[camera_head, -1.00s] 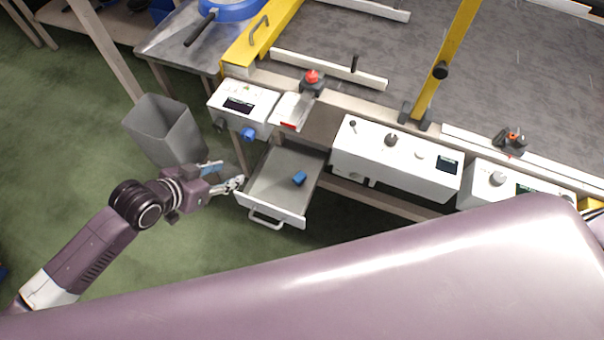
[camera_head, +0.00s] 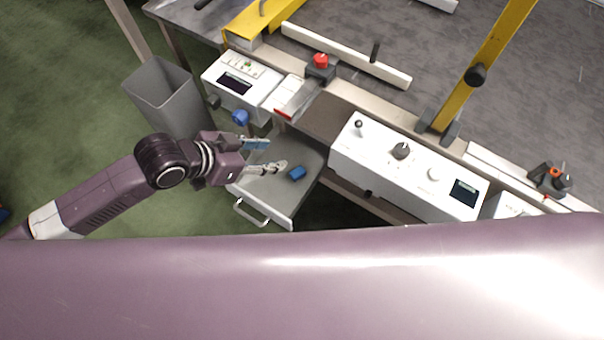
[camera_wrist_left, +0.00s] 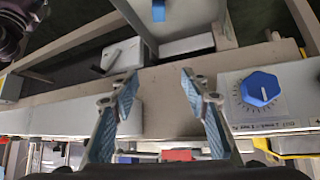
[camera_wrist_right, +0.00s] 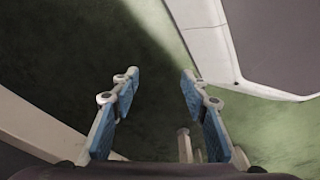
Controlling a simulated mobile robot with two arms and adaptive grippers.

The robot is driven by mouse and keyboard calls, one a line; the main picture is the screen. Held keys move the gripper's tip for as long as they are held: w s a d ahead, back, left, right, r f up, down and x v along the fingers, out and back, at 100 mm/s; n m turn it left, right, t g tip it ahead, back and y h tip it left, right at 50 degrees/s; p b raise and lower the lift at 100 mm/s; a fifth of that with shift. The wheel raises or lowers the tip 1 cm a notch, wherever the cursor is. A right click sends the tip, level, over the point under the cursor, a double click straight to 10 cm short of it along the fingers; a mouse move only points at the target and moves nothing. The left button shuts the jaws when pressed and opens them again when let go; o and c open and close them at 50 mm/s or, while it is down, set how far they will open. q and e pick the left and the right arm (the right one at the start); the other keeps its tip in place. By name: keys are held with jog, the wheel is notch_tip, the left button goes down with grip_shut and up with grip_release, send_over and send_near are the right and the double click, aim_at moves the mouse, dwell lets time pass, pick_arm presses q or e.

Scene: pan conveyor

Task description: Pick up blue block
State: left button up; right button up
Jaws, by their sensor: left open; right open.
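The blue block (camera_head: 297,173) lies on the floor of the open grey drawer (camera_head: 270,191), toward its right side in the head view. It also shows at the top edge of the left wrist view (camera_wrist_left: 158,12), cut off by the frame. My left gripper (camera_head: 269,156) is open and empty over the left part of the drawer, with its fingers pointing toward the block but apart from it. In the left wrist view its open fingers (camera_wrist_left: 160,82) have nothing between them. My right gripper (camera_wrist_right: 160,80) is open and empty above the green floor; the head view does not show it.
A control box with a blue knob (camera_head: 240,117) stands left of the drawer, and a larger white control panel (camera_head: 404,168) stands right. A red button (camera_head: 320,61) sits behind. A grey bin (camera_head: 167,98) stands on the floor at left. The drawer handle (camera_head: 250,214) sticks out in front.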

pick_arm(q)
notch_tip(320, 180, down, 9)
jog(key=b, duration=0.8)
pick_arm(e)
jog(key=w, duration=0.7)
pick_arm(q)
jog(key=b, duration=0.5)
send_near(293, 175)
jog(key=shift+d+f, duration=0.25)
jog(key=shift+f, duration=0.25)
jog(key=shift+w+d+f, duration=0.2)
jog(key=shift+d+f, duration=0.05)
jog(key=shift+f, duration=0.1)
jog(key=shift+b+x, duration=0.45)
jog(key=shift+x, duration=1)
jog(key=shift+b+x, duration=0.55)
jog(key=shift+x, duration=1.5)
pick_arm(e)
jog(key=w+a+r+t, duration=0.1)
jog(key=w+r, duration=0.2)
jog(key=r, duration=1.1)
pick_arm(q)
jog(key=shift+w+r, duration=0.2)
jog(key=shift+r, duration=0.05)
pick_arm(e)
jog(key=shift+w, duration=0.1)
pick_arm(q)
jog(key=c, duration=0.9)
